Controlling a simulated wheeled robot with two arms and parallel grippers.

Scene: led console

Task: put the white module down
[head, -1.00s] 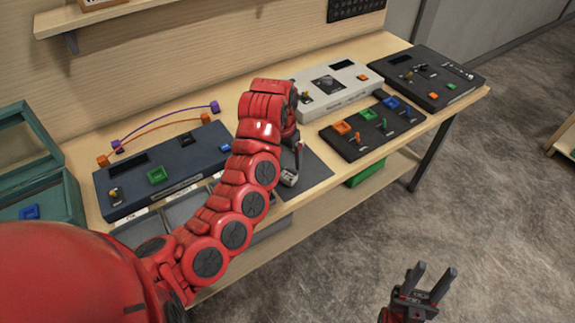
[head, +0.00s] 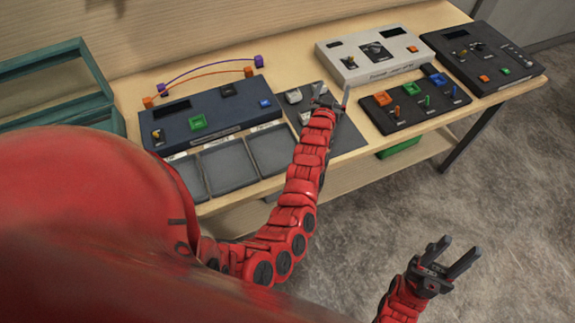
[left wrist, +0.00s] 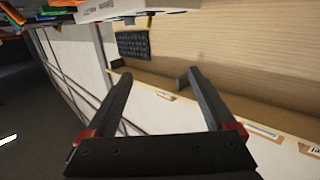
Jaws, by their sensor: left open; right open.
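A small white module (head: 293,96) rests on the dark mat (head: 345,135), near its back left edge. A second pale piece (head: 306,117) shows just in front of it, partly beside my arm. My left gripper (head: 331,97) is open and empty just right of the white module, apart from it. In the left wrist view its open fingers (left wrist: 158,76) have nothing between them, and the module is out of that view. My right gripper (head: 460,250) is open and empty over the floor at the lower right.
A dark blue console (head: 220,118) and grey trays (head: 228,168) lie left of the mat. A white console (head: 375,52), a black panel with coloured parts (head: 415,103) and another black console (head: 485,60) stand to the right. Two cables (head: 205,72) arch behind the blue console.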

